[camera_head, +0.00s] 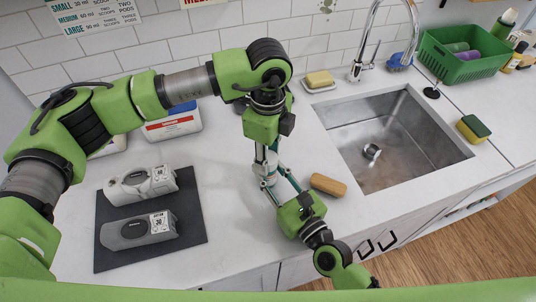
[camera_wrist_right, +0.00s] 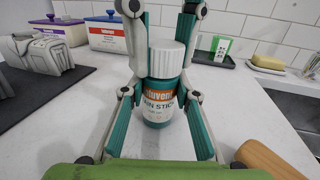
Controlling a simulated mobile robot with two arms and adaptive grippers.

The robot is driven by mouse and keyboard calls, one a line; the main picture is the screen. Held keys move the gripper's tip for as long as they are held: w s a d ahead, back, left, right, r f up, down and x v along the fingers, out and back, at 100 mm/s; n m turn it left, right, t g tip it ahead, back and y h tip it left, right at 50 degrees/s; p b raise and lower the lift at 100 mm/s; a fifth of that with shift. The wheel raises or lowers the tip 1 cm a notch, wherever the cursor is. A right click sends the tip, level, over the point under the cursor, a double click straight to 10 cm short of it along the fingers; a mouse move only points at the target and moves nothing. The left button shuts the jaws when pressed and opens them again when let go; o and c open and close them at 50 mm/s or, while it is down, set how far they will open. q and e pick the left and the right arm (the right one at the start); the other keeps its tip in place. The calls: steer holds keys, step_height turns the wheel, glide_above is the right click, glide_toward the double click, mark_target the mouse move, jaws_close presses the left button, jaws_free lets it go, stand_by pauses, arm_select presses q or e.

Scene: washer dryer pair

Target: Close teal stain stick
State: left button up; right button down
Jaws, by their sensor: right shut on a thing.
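The teal stain stick (camera_wrist_right: 160,110) stands upright on the counter, with a ribbed white cap (camera_wrist_right: 166,58) on its top. How tightly the cap sits cannot be seen. My right gripper (camera_wrist_right: 159,97) is shut on the bottle's body from both sides. My left gripper (camera_head: 264,150) points straight down over the stick; in the right wrist view its fingers (camera_wrist_right: 163,30) stand apart on either side of the cap, and contact with it is unclear. In the head view the stick (camera_head: 266,170) is mostly hidden by my grippers.
A wooden brush-like block (camera_head: 328,185) lies close beside my right gripper. The sink (camera_head: 400,140) is at the right. A dark mat (camera_head: 193,235) with two grey devices lies left. A soap dish (camera_head: 319,82), tubs (camera_head: 172,124) and a green basket (camera_head: 462,62) stand further back.

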arm_select(q)
steer(key=m, duration=3.3)
steer(key=shift+w, duration=0.1)
steer(key=m, duration=0.5)
steer(key=shift+f, duration=0.1)
steer(key=m, duration=0.6)
steer(key=o, duration=1.3)
